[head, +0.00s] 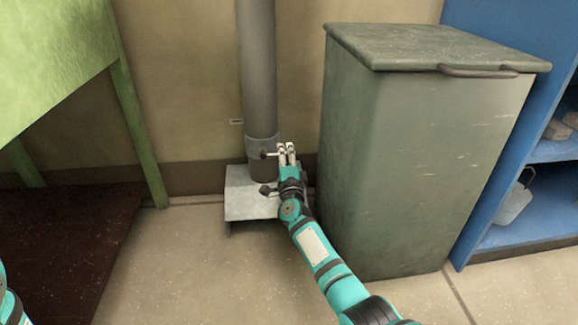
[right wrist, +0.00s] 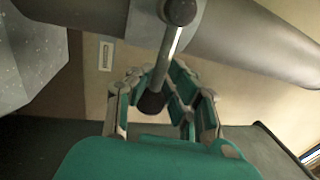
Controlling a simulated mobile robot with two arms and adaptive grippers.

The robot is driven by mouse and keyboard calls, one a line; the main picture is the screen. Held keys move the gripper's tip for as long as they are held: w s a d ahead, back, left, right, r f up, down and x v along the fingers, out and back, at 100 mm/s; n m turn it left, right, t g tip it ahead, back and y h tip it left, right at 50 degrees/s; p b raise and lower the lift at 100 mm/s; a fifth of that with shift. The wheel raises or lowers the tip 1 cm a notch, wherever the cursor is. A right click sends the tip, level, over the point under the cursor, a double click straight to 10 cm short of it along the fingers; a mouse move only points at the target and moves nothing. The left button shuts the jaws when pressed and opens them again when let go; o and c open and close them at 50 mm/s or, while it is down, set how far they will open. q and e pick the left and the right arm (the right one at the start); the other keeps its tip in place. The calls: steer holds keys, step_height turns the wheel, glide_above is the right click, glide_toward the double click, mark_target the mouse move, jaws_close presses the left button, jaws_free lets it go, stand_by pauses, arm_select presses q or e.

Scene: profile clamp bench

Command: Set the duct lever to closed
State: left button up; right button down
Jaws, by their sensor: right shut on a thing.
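The grey duct (head: 259,75) runs down the wall to a pale metal box (head: 245,200) near the floor. A collar sits low on the duct, and the lever (head: 270,154) sticks out from it. In the right wrist view the lever (right wrist: 168,58) is a bare metal rod with a dark ball at its end. My right gripper (head: 287,148) is at the duct's right front side. In the right wrist view its fingers (right wrist: 162,90) are shut around the lever near the ball. My left gripper is out of view.
A tall green-grey bin (head: 420,160) with a lid stands close on the right of my right arm. A blue shelf (head: 535,235) is beyond it. A green-legged table (head: 140,130) stands left. A small label (head: 237,121) is on the wall. The floor in front is clear.

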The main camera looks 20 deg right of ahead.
steer(key=shift+s+d+f, duration=0.2)
steer(key=shift+d+f, duration=0.25)
steer(key=shift+f, duration=0.05)
steer(key=c, duration=1.2)
jaws_free()
steer(key=shift+d, duration=0.15)
steer(key=shift+o, duration=1)
steer(key=shift+a+r, duration=0.15)
steer(key=shift+a, duration=0.05)
